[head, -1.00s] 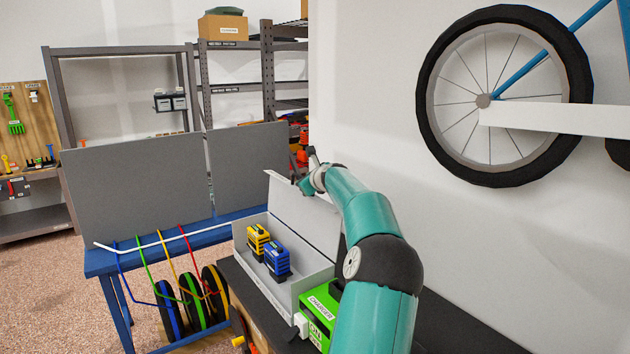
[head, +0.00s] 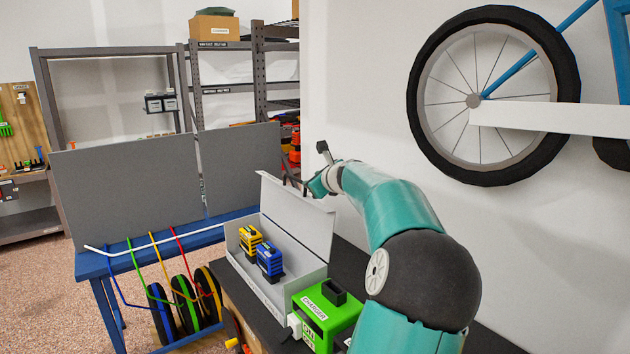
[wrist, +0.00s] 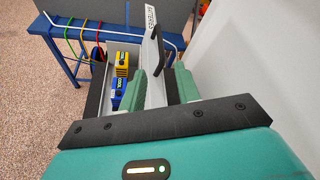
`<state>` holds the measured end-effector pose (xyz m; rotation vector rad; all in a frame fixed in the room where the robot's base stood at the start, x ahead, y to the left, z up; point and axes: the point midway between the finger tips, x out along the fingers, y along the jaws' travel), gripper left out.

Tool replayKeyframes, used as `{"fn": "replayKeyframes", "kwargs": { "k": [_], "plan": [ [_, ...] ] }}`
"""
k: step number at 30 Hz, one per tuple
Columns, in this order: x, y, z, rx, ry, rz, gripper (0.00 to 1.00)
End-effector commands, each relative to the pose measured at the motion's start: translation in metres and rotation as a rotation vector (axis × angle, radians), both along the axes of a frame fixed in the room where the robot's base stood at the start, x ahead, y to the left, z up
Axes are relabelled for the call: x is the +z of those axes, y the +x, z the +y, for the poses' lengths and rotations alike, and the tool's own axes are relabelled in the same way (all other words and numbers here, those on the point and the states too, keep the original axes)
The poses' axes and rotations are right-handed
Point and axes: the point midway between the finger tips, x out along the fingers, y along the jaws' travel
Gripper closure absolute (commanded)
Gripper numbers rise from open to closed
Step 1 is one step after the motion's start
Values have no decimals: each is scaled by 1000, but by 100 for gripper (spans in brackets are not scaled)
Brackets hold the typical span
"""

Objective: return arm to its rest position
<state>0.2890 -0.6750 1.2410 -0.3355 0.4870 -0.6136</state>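My teal arm reaches away from me over the dark bench in the head view, with my gripper (head: 318,172) small at its far end near the top edge of the raised lid (head: 298,215). The wrist view shows my gripper (wrist: 162,82) with its two green fingers apart. The pale raised lid also shows between and beyond the fingers in the wrist view (wrist: 152,62). Nothing is visibly clamped. I cannot tell whether a finger touches the lid.
The open grey-white box (head: 285,290) holds a yellow battery (head: 250,243) and a blue battery (head: 270,261). A green charger (head: 326,318) stands at its near end. A blue rack (head: 90,265) with wheels is left. A wall with a hung bicycle (head: 490,95) bounds the right.

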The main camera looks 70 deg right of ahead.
Motion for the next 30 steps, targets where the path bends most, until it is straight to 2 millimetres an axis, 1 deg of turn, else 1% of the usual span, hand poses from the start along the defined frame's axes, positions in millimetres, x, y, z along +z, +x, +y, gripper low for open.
{"fn": "replayKeyframes", "kwargs": {
  "k": [13, 15, 17, 20, 23, 24, 26, 27, 29, 30],
  "plan": [
    [0, 0, 0, 0, 0, 0, 68],
    [0, 4, 2, 7, -3, 6, 68],
    [-2, 12, 8, 25, -10, 23, 68],
    [-6, 38, 28, 85, -37, 81, 68],
    [-13, 74, 61, 180, -85, 175, 68],
    [-17, 89, 76, 223, -109, 217, 68],
    [-22, 111, 101, 292, -147, 280, 68],
    [-26, 123, 118, 337, -174, 322, 68],
    [-31, 142, 144, 406, -217, 384, 68],
    [-34, 153, 163, 455, -248, 427, 68]
  ]
}}
